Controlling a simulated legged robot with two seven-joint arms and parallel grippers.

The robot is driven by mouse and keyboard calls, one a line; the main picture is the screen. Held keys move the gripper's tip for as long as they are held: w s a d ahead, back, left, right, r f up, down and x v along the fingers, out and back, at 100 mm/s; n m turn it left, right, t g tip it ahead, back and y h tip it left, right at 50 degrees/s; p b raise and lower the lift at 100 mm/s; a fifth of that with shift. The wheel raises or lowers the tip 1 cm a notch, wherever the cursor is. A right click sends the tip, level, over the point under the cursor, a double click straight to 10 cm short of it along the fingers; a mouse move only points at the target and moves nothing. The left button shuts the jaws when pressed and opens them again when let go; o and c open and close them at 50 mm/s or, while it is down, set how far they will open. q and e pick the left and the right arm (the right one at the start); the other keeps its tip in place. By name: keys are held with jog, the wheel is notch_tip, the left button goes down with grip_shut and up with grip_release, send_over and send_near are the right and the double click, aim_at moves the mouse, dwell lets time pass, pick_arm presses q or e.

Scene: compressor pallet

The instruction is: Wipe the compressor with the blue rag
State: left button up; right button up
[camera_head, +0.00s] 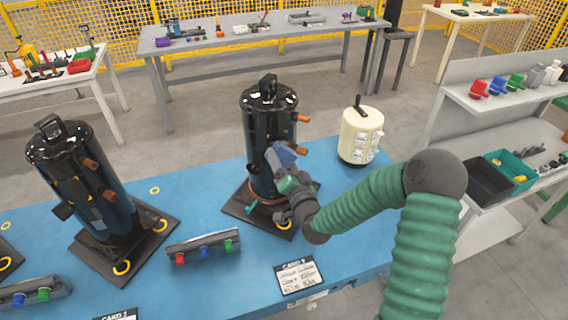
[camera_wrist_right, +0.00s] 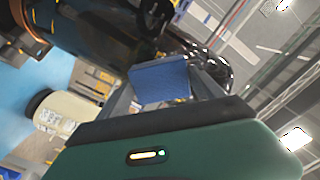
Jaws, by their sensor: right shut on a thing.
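A black compressor (camera_head: 268,104) stands upright on a dark base plate at the middle of the blue table. My right gripper (camera_head: 284,164) is at the compressor's front side, shut on the blue rag (camera_head: 285,153). In the right wrist view the blue rag (camera_wrist_right: 160,82) sits between the fingers, close to the dark compressor body (camera_wrist_right: 110,30). I cannot tell if the rag touches the compressor. A second black compressor (camera_head: 80,170) stands at the left on its own plate. My left gripper is not in view.
A cream canister (camera_head: 360,134) stands behind and right of the compressor. A tray with red, blue and green pieces (camera_head: 203,247) and a printed card (camera_head: 299,275) lie in front. A grey shelf (camera_head: 510,95) with bins stands at the right.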

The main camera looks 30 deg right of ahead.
aim_at(282, 149)
jog(key=shift+w+d, duration=0.15)
jog(key=shift+w, duration=0.25)
notch_tip(282, 149, up, 4)
jog(key=p, duration=0.3)
jog(key=shift+r, duration=0.1)
notch_tip(282, 149, down, 4)
jog(key=b, duration=0.3)
dwell(0.3)
jog(key=v, duration=0.5)
jog(key=shift+s, duration=0.3)
